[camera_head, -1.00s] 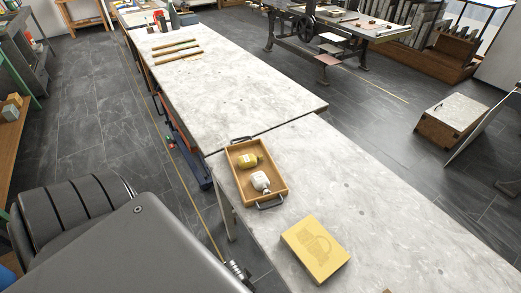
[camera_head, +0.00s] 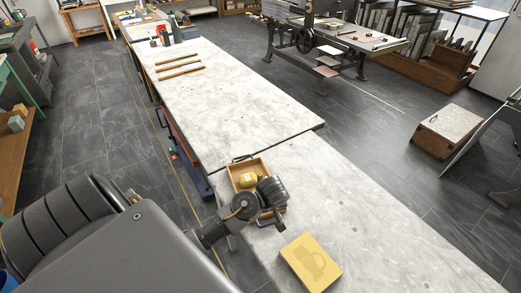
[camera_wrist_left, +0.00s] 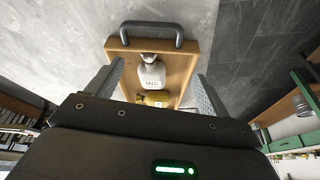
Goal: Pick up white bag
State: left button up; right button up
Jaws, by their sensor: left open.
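The white bag (camera_wrist_left: 152,74), with dark lettering and a narrow neck, stands in the wooden tray (camera_wrist_left: 118,58) in the left wrist view. My right gripper is not in view.
The tray has dark handles (camera_wrist_left: 152,27) at its ends and sits near the left edge of the pale worktop (camera_head: 365,215). A yellow box (camera_head: 310,262) lies nearer on the worktop. The far worktop holds several wooden strips (camera_head: 180,62). The worktop right of the tray is clear.

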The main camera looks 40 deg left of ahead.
pick_arm(q)
jog(key=w+a+f+n, duration=0.2)
jog(key=w+a, duration=0.1)
jog(key=w+a+f+n, duration=0.1)
jog(key=w, duration=0.1)
jog(key=shift+w+a+f+y+p, duration=0.2)
jog(key=shift+a+f+y+p, duration=0.05)
jog(key=shift+a+y+p, duration=0.15)
jog(key=shift+a+f+p, duration=0.2)
jog(key=shift+p, duration=0.1)
jog(key=x, duration=0.3)
jog(key=shift+a+f+p, duration=0.2)
jog(key=shift+a+p, duration=0.15)
jog(key=shift+p, duration=0.05)
jog(key=shift+w+a+f, duration=0.1)
jog(key=shift+a+f, duration=0.05)
jog(key=shift+f, duration=0.35)
jog(key=c, duration=1.1)
